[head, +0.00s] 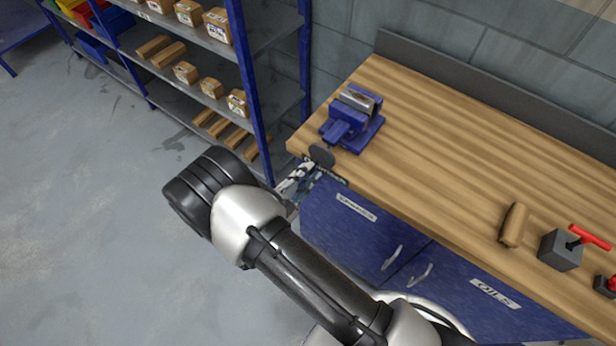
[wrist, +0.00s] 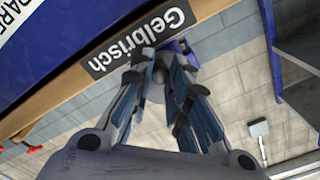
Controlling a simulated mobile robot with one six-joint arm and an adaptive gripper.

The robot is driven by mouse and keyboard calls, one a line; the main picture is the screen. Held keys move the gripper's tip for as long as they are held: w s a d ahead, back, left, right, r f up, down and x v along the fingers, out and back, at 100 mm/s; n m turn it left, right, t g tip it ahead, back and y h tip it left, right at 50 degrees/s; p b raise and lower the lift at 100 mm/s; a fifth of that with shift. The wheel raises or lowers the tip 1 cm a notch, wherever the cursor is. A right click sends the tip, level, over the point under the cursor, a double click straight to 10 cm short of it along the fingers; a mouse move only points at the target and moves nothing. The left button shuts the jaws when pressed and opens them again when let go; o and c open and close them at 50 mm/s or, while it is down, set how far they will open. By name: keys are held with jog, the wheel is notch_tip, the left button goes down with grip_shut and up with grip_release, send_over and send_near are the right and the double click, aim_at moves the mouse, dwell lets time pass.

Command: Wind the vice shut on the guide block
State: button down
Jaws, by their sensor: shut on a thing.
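The blue vice (head: 350,125) is fixed at the left front corner of the wooden bench. A grey metal piece (head: 357,98) shows at the top of its jaws; I cannot tell if it is the guide block or how tight the jaws are. A dark round part of the vice handle (head: 321,155) sticks out over the bench's front edge. My gripper (head: 303,176) is just below it at the edge. In the wrist view my gripper (wrist: 163,85) is shut around the grey handle end (wrist: 157,88), and a little blue of the vice shows behind. The fingers hide much of the handle.
The wooden bench (head: 440,140) has a brown cylinder (head: 514,225) and a grey block with a red T-handle (head: 561,249) at right. Blue cabinets (head: 350,228) stand under my arm's reach. A blue shelf rack (head: 250,80) with boxes stands left of the vice. The bench middle is clear.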

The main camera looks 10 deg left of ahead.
jog(key=shift+w+a+r+m+b, duration=0.1)
jog(key=shift+a+r+m+b, duration=0.1)
jog(key=shift+m, duration=0.7)
jog(key=shift+w+a+r+m+b, duration=0.1)
jog(key=shift+a+m+b, duration=0.1)
jog(key=shift+m, duration=0.7)
jog(key=m, duration=0.2)
jog(key=shift+a+r+m+b, duration=0.15)
jog(key=shift+a+m+b, duration=0.1)
jog(key=shift+m+b, duration=0.05)
jog(key=shift+w+r+m, duration=0.1)
jog(key=shift+m, duration=0.3)
jog(key=shift+a, duration=0.1)
jog(key=m, duration=0.3)
jog(key=shift+a+r+b, duration=0.2)
jog(key=shift+r+b, duration=0.1)
jog(key=shift+r, duration=0.1)
jog(key=shift+w+m, duration=0.1)
jog(key=shift+m, duration=0.2)
